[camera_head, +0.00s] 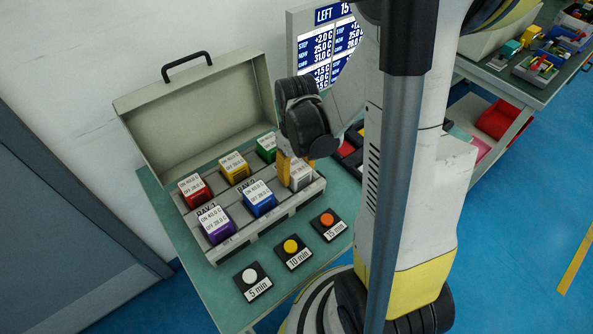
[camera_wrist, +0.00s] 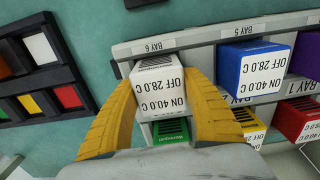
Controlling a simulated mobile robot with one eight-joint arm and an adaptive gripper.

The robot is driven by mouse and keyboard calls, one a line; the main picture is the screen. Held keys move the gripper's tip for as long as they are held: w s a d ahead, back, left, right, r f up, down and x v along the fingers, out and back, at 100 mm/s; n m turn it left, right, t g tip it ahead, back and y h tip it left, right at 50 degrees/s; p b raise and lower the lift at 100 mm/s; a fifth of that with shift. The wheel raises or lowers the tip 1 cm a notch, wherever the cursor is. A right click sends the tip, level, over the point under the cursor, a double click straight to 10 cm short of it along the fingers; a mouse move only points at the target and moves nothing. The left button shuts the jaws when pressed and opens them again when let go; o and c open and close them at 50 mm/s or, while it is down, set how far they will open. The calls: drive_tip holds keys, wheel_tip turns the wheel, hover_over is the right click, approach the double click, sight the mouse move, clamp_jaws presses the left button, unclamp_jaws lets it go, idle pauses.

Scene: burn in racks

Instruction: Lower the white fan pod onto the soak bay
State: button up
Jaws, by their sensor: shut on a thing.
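The white fan pod (camera_head: 301,177) is between the yellow fingers of my gripper (camera_head: 293,167), at the right end of the rack's front row. In the wrist view the fingers of my gripper (camera_wrist: 160,100) are shut on both sides of the white pod (camera_wrist: 158,84). Its labelled top reads ON 40.0 C, OFF 28.0 C. The pod is at the bay labelled BAY 6 on the grey rack (camera_wrist: 205,36). The pod hides most of that bay, so I cannot tell whether it touches the bay floor.
A blue pod (camera_head: 260,198) and a purple pod (camera_head: 215,225) stand left in the front row. Red (camera_head: 195,190), yellow (camera_head: 235,167) and green (camera_head: 267,148) pods stand behind. Timer buttons (camera_head: 292,252) lie in front. A dark compartment tray (camera_wrist: 45,60) lies beside the rack.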

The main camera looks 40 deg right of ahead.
drive_tip(key=shift+f, duration=0.15)
drive_tip(key=o, duration=1.4)
wheel_tip(320, 180, up, 12)
drive_tip(key=shift+r, duration=0.1)
drive_tip(key=shift+s, duration=0.1)
